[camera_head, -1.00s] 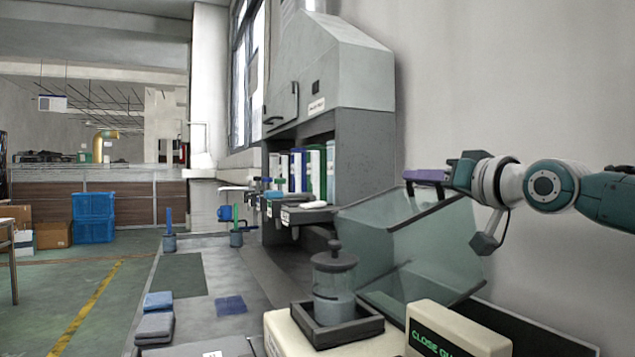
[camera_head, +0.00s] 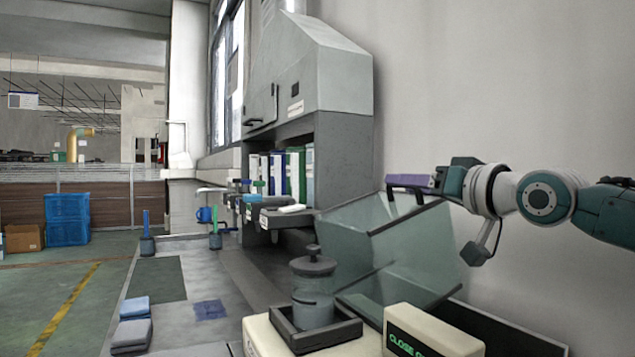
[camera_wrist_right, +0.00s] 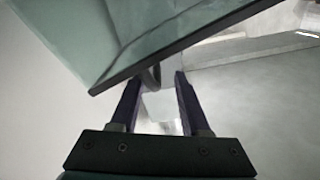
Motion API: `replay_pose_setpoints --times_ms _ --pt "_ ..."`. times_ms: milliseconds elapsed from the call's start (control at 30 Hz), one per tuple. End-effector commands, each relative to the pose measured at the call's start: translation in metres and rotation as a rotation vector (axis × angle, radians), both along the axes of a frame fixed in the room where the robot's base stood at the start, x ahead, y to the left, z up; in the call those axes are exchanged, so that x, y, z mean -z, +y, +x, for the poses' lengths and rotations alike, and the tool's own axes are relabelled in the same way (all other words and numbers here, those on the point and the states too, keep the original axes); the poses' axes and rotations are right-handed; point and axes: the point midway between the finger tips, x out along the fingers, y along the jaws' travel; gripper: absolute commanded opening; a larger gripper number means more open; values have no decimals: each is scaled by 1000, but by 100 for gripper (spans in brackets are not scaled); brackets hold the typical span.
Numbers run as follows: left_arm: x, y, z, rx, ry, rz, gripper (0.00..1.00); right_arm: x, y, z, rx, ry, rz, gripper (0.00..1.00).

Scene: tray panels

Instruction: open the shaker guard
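The shaker guard (camera_head: 365,235) is a clear greenish hood with dark edges. It stands tilted up behind the shaker, leaning toward the wall, and the jar is uncovered. The shaker is a cream box (camera_head: 262,338) with a dark square holder (camera_head: 345,331) bearing a lidded glass jar (camera_head: 313,308). My right gripper (camera_head: 408,181) is at the guard's upper edge, beside its dark handle. In the right wrist view, its purple fingers (camera_wrist_right: 158,88) stand apart, with the guard's edge and a dark curved handle piece (camera_wrist_right: 153,77) near the tips. My left gripper is out of view.
A cream display box (camera_head: 432,335) with green text, partly cut off, stands at the front right. A grey hood cabinet (camera_head: 340,85) with binders stands behind. Folded cloths (camera_head: 131,335) and a dark mat (camera_head: 157,278) lie on the bench at left. The wall is close behind the guard.

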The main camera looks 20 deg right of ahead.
Motion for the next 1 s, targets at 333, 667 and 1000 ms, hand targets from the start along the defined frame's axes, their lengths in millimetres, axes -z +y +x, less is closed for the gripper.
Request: replay_pose_setpoints --times_ms 333,667,1000 --pt "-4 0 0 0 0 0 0 3 -1 -50 -2 7 -1 45" --pt "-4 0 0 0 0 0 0 3 -3 -72 -1 5 1 45" --pt "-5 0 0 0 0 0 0 3 -3 -74 -1 5 1 39"
